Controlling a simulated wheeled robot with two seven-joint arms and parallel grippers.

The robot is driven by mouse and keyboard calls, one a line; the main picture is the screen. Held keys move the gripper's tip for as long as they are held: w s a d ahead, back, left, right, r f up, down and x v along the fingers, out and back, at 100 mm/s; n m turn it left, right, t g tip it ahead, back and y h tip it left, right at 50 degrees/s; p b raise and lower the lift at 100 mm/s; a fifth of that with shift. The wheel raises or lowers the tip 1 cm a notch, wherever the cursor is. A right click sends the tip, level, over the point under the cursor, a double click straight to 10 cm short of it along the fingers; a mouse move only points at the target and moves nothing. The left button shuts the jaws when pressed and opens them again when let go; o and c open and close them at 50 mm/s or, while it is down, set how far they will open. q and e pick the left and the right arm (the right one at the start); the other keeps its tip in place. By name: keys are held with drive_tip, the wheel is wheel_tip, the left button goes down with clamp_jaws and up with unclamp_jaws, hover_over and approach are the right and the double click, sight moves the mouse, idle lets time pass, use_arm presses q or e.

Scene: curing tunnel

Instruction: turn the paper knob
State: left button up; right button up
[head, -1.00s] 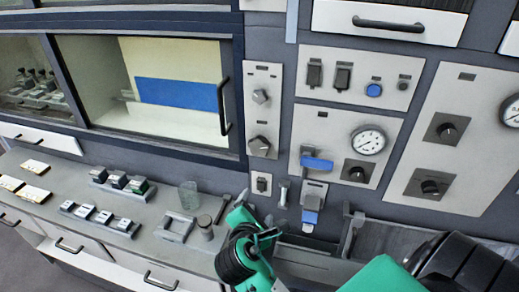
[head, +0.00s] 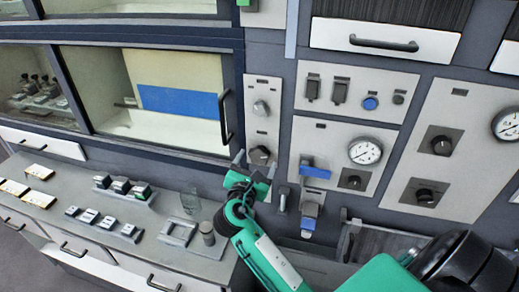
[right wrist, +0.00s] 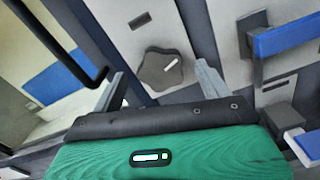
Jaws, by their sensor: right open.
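Two grey lobed knobs sit on a narrow light panel (head: 263,132): an upper knob (head: 261,108) and a lower knob (head: 260,155). I cannot read which is the paper knob. My right gripper (head: 256,164) is open and empty, just in front of the lower knob. In the right wrist view, the lower knob (right wrist: 165,70) shows between the two spread fingers (right wrist: 161,84), with a light pointer mark slanting up to the right. The fingers appear apart from it. My left gripper is not in view.
Right of the panel are a blue-handled lever (head: 314,171) and a gauge (head: 365,152). To the left is a glass-fronted cabinet with a dark vertical handle (head: 225,115).

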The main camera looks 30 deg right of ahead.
sight(261, 158)
drive_tip(key=shift+p+x, duration=0.5)
drive_tip(key=shift+x, duration=1.45)
drive_tip(key=shift+s, duration=0.1)
drive_tip(key=c, duration=1)
drive_tip(key=shift+f, duration=0.1)
drive_tip(key=m+b, duration=0.2)
drive_tip(key=m, duration=0.1)
drive_tip(key=m+b, duration=0.2)
drive_tip(key=m, duration=0.1)
drive_tip(key=shift+s+d+f+m, duration=0.1)
drive_tip(key=shift+f+m, duration=0.1)
drive_tip(key=shift+m, duration=0.1)
drive_tip(key=m+b, duration=0.3)
drive_tip(key=m, duration=0.1)
drive_tip(key=shift+f, duration=0.1)
drive_tip(key=shift+s+m+b, duration=0.1)
drive_tip(key=shift+m+b, duration=1.1)
drive_tip(key=shift+m, duration=0.4)
